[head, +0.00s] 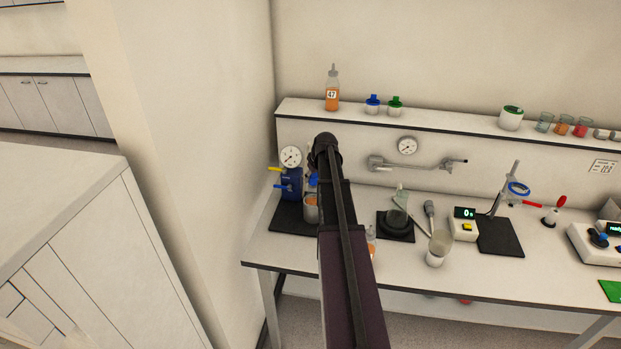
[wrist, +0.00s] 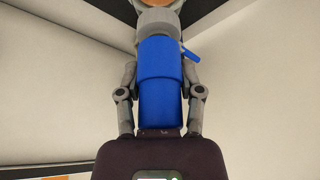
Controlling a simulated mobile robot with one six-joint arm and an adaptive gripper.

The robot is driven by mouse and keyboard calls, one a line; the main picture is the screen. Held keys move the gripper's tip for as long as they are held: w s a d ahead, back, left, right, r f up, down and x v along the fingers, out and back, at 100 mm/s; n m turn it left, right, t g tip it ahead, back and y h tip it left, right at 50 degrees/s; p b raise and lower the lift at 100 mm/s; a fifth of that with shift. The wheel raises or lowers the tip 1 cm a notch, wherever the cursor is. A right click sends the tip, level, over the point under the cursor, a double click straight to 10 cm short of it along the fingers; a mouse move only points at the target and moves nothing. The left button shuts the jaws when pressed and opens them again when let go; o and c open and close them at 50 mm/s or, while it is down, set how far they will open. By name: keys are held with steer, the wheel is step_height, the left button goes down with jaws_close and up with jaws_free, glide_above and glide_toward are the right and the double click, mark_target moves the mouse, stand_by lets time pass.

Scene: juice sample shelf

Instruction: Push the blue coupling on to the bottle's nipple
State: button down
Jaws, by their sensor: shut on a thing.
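In the wrist view my gripper (wrist: 159,78) is shut on the blue coupling (wrist: 160,62), a blue cylinder with a small lever on its right side. A grey collar (wrist: 157,20) sits at its far end, and a round orange area shows beyond. I cannot tell whether the coupling touches a nipple. In the head view my arm hides most of the gripper; a bit of blue (head: 312,179) shows beside it. An orange bottle labelled 47 (head: 332,95) with a narrow tip stands on the shelf. Another orange bottle (head: 371,238) is partly hidden behind my arm.
A blue device (head: 290,184) with a gauge (head: 291,156) and a cup (head: 311,208) stand left of my arm. A beaker (head: 439,248), a scale display (head: 464,226) and a stand (head: 503,190) are to the right. Blue (head: 373,103) and green (head: 395,105) capped jars are on the shelf.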

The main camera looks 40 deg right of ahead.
steer(key=shift+f+b, duration=0.4)
steer(key=shift+s, duration=0.1)
steer(key=shift+c, duration=0.8)
jaws_free()
